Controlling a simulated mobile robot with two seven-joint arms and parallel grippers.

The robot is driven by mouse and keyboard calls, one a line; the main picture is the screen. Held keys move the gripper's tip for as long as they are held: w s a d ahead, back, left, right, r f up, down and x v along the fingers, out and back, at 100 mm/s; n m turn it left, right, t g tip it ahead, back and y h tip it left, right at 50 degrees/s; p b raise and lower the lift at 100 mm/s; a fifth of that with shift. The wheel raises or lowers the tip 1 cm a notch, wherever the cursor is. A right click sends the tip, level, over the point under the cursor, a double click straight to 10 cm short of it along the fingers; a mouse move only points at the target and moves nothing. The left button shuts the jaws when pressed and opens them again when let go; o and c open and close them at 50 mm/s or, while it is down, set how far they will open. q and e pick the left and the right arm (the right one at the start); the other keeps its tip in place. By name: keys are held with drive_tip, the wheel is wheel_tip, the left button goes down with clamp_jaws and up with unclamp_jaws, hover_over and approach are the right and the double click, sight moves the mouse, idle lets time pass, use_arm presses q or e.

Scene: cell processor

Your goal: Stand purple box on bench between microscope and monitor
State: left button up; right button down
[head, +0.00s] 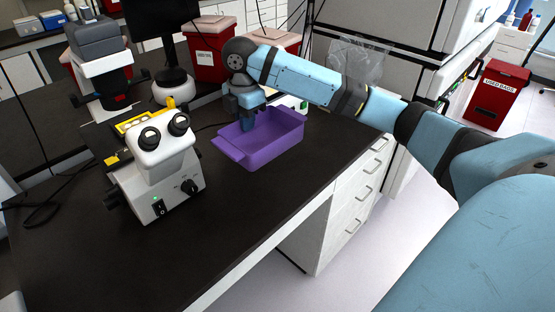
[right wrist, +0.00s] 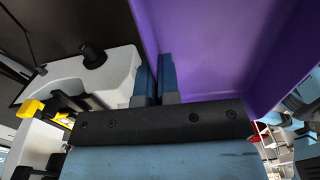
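The purple box (head: 275,152) is an open-topped tray, upright over the dark bench (head: 230,215), to the right of the white microscope (head: 160,165). I cannot tell whether its base touches the bench. The monitor (head: 150,18), dark with a white round base, stands behind and left of the box. My right gripper (head: 245,118) points down at the box's far left wall. In the right wrist view its blue fingers (right wrist: 156,75) are close together at the edge of the purple wall (right wrist: 205,45), which seems to lie between them. My left gripper is out of view.
A second grey-and-white instrument (head: 100,70) stands at the far left. Red bins (head: 208,60) stand behind the bench. The bench's front edge runs close to the box's right. The front bench top is clear.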

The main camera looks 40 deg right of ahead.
drive_tip(key=shift+f, duration=0.5)
hover_over(252, 188)
wheel_tip(252, 188, down, 14)
drive_tip(key=shift+f+p, duration=0.1)
drive_tip(key=shift+p, duration=0.2)
wheel_tip(252, 188, down, 4)
drive_tip(key=shift+f, duration=0.25)
drive_tip(key=shift+f, duration=0.1)
drive_tip(key=c, duration=1.4)
unclamp_jaws()
drive_tip(key=shift+o, duration=0.2)
